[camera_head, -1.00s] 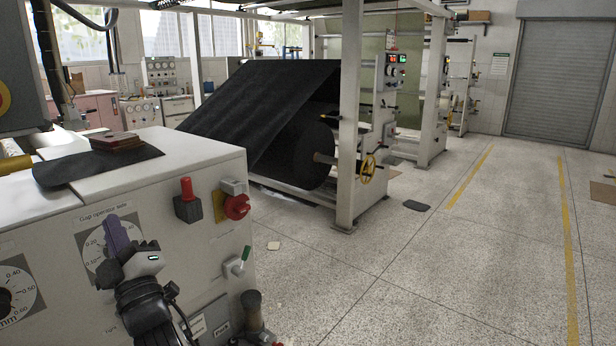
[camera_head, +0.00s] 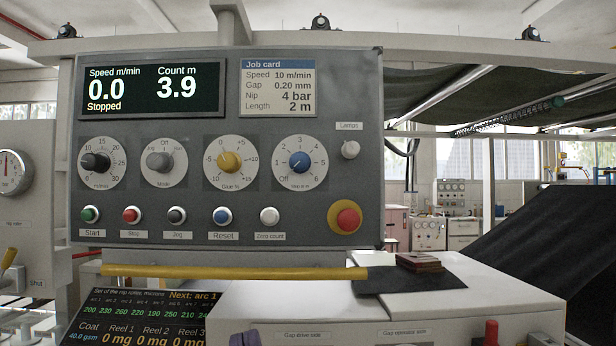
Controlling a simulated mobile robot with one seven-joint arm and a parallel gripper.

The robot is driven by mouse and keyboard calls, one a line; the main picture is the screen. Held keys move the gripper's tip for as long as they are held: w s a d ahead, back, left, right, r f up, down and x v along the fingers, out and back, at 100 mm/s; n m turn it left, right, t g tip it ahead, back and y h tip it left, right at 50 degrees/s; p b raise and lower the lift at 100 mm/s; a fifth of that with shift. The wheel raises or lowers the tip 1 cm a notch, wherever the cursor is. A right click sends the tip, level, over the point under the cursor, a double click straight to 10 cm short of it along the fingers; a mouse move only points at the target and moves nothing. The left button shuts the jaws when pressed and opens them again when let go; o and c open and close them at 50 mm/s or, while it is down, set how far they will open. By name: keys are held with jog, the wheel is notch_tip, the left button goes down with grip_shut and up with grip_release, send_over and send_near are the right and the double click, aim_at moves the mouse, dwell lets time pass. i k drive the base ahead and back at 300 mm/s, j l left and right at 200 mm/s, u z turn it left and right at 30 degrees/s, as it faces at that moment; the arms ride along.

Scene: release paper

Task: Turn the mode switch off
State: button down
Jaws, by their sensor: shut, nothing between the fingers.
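The mode switch (camera_head: 160,161) is a grey knob on a round white dial in the upper left of the control panel (camera_head: 330,130). "Off" is printed at the top of its dial. The knob appears turned to the left of that mark, but its pointer is too small to read surely.
Beside the switch are a black speed knob (camera_head: 95,162) and a yellow knob (camera_head: 230,161). Buttons line the panel below, with a red stop button (camera_head: 346,218) at the right. A yellow bar (camera_head: 235,272) runs beneath. The display (camera_head: 150,90) reads "Stopped".

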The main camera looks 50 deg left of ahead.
aim_at(163, 163)
jog(key=j+u, duration=0.1)
jog(key=u, duration=1.65)
